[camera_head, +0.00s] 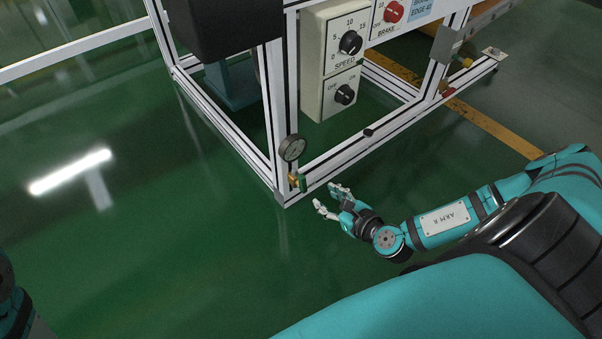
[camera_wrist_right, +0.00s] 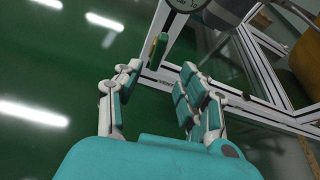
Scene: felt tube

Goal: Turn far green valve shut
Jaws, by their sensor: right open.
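A small brass valve with a green handle (camera_head: 301,182) sits low on the front corner post of the white frame, just below a round gauge. In the right wrist view the green handle (camera_wrist_right: 158,50) stands roughly upright, beyond the fingertips and roughly between them. My right gripper (camera_head: 327,196) is open and empty, a short way right of and slightly below the valve, apart from it. Its spread fingers (camera_wrist_right: 160,70) also show in the right wrist view. My left gripper is out of view. I cannot tell the valve's exact turn position.
The gauge (camera_head: 293,148) is close above the valve. The frame's lower rail (camera_head: 350,155) runs back right from the corner. A control box (camera_head: 332,60) with dials stands inside. A brass fitting (camera_head: 467,63) is on the far post. Green floor (camera_head: 180,240) is clear at left.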

